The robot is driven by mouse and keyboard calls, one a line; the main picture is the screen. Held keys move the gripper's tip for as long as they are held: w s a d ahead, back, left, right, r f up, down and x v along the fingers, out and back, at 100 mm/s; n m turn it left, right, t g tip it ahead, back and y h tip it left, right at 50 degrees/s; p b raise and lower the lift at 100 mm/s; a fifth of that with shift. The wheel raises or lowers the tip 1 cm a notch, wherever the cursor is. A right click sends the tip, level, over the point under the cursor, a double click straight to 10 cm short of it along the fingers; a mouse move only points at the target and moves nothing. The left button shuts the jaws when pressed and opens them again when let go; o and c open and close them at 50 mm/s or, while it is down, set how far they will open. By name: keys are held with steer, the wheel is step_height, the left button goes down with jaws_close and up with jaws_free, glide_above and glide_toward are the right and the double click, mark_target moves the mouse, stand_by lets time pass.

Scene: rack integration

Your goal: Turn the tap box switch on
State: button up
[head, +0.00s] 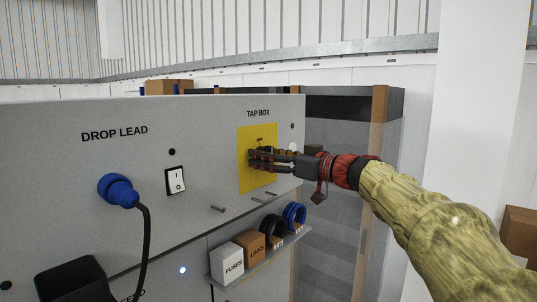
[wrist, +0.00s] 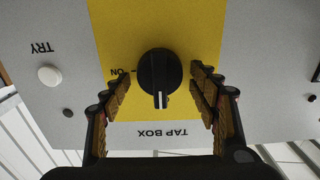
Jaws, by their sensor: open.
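The tap box switch is a black rotary knob (wrist: 159,72) on a yellow plate (head: 245,180) on the grey panel. Its white pointer mark points toward the TAP BOX label, away from the ON mark, which lies to one side. The wrist view shows the plate upside down. My gripper (head: 254,160) is at the plate in the head view and hides most of the knob. In the wrist view my gripper (wrist: 160,80) is open, with one finger on each side of the knob. Gaps show between the fingers and the knob.
A white TRY button (wrist: 49,76) sits beside the plate. A white rocker switch (head: 175,181) and a blue plug (head: 118,190) with a black cable are further left. A shelf (head: 262,262) with small boxes and coils juts out below.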

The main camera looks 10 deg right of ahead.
steer(key=shift+c, duration=0.2)
steer(key=c, duration=1.1)
